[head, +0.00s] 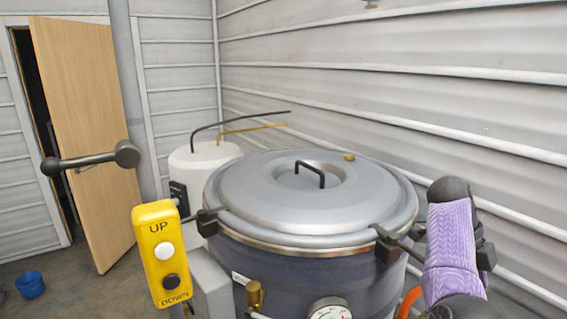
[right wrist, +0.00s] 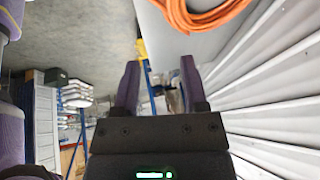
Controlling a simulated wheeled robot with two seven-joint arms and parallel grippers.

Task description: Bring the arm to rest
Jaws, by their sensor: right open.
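The right arm (head: 452,245), with its purple sleeve, is at the right edge of the head view, beside the large lidded vessel. The right gripper's fingers do not show clearly there. In the right wrist view my right gripper (right wrist: 160,78) is open, its two purple fingers apart with nothing held between them. My left gripper is not in view.
The steel vessel (head: 260,222) with a closed lid (head: 255,185) fills the middle. A yellow UP/DOWN control box (head: 158,250) stands in front at left. A white tank (head: 200,160), wooden door (head: 85,130) and blue bucket (head: 30,285) are behind. An orange hose (right wrist: 205,18) coils nearby.

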